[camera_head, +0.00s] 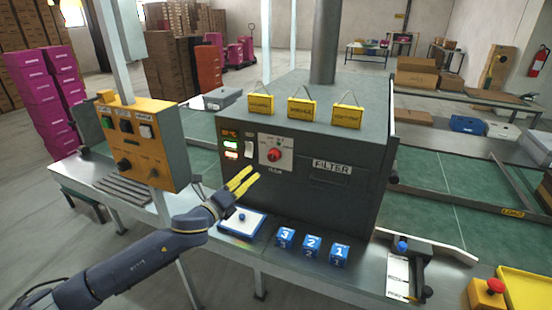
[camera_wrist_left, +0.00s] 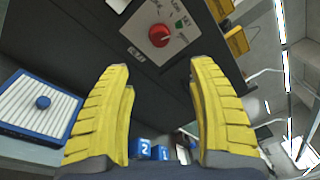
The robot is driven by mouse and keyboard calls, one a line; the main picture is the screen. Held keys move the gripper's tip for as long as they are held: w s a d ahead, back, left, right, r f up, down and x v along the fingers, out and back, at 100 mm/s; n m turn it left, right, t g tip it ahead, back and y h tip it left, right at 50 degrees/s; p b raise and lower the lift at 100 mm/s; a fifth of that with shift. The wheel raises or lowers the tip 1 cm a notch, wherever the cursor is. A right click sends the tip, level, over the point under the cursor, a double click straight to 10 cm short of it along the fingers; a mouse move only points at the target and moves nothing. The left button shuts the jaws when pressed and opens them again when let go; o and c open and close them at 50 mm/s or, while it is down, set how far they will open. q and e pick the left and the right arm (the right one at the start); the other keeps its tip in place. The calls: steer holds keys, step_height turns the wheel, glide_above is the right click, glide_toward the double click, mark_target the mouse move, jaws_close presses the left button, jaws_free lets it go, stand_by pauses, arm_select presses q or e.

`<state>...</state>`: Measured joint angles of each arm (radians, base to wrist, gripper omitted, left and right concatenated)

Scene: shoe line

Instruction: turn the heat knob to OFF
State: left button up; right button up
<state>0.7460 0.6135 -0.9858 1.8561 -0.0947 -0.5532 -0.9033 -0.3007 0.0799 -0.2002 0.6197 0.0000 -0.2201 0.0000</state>
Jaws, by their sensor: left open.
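The red heat knob (camera_head: 274,155) sits on a pale dial plate (camera_head: 284,147) on the front of the dark oven box (camera_head: 330,130). In the left wrist view the knob (camera_wrist_left: 160,35) is ahead of the fingertips, near the top of the picture. My left gripper (camera_head: 245,181) has yellow fingers and is in front of the box, below and left of the knob. In the left wrist view its fingers (camera_wrist_left: 162,75) are spread apart with nothing between them, and they do not touch the knob. The dial's small lettering is hard to read. My right gripper is not in view.
An orange control box (camera_head: 150,150) stands left of the oven. A blue-rimmed tray (camera_head: 259,223) and numbered blue blocks (camera_head: 312,246) are on the steel ledge below. A FILTER drawer (camera_head: 328,176) is right of the knob. Yellow tags (camera_head: 302,109) stand on the oven top.

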mark_target(271, 158)
arm_select(q)
steer(key=x, duration=1.6)
steer(key=shift+w+d, duration=0.15)
steer(key=shift+w, duration=0.05)
jaws_close()
